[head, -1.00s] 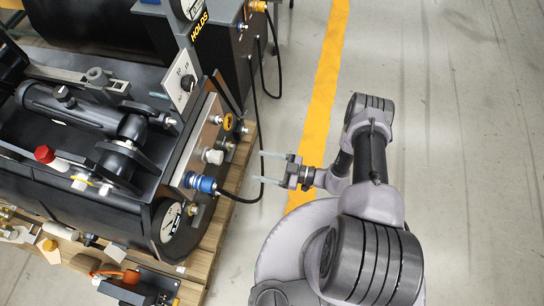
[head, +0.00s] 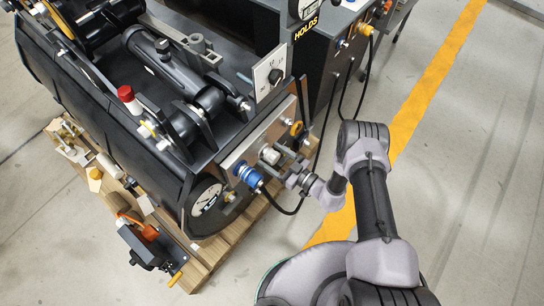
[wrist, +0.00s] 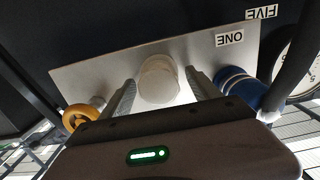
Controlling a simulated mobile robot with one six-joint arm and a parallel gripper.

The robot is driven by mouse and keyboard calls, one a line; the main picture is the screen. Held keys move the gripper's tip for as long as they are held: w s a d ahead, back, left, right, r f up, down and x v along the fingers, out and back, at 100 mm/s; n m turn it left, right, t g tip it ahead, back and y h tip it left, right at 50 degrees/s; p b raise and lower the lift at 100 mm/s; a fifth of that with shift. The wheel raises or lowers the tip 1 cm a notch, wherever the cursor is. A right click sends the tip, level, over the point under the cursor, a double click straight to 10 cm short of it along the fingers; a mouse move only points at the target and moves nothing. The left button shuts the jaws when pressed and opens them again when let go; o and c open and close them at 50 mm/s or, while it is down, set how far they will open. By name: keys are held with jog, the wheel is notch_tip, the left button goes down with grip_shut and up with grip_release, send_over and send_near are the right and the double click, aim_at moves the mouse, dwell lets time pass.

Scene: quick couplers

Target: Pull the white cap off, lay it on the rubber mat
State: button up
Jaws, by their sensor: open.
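The white cap (wrist: 159,80) is a pale round knob on the light metal panel (wrist: 85,82), beside the ONE label. In the head view the cap (head: 269,154) sits on the panel's face, partly hidden by my gripper. My gripper (wrist: 160,84) is open, with one finger to the left of the cap and one to the right. A narrow gap shows beside each finger, so it is not gripping the cap. In the head view my gripper (head: 276,158) is up against the panel front. I cannot make out the rubber mat.
A blue coupler (head: 248,177) with a black hose (head: 284,209) is close beside my gripper; it also shows right of the fingers in the wrist view (wrist: 236,88). An orange ring fitting (wrist: 80,114) is at the left. A round gauge (head: 207,199) sits below. Open floor lies right.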

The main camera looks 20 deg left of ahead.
aim_at(277, 160)
jog(key=shift+w+a, duration=0.1)
grip_shut()
jog(key=shift+v, duration=2.15)
jog(key=shift+f, duration=0.1)
jog(key=v, duration=0.4)
jog(key=shift+f+b, duration=0.1)
jog(key=shift+b, duration=0.25)
jog(key=w+d+r+m+t+h, duration=0.3)
jog(key=d+r+t, duration=0.1)
jog(key=d+r, duration=0.6)
jog(key=w+d+r+m+t+h, duration=0.2)
jog(key=d+r+m+t+h, duration=0.2)
jog(key=d+r, duration=0.6)
notch_tip(277, 160, up, 7)
jog(key=shift+w+r+m+h, duration=0.15)
jog(key=shift+w+m+h, duration=0.15)
jog(key=shift+w, duration=0.05)
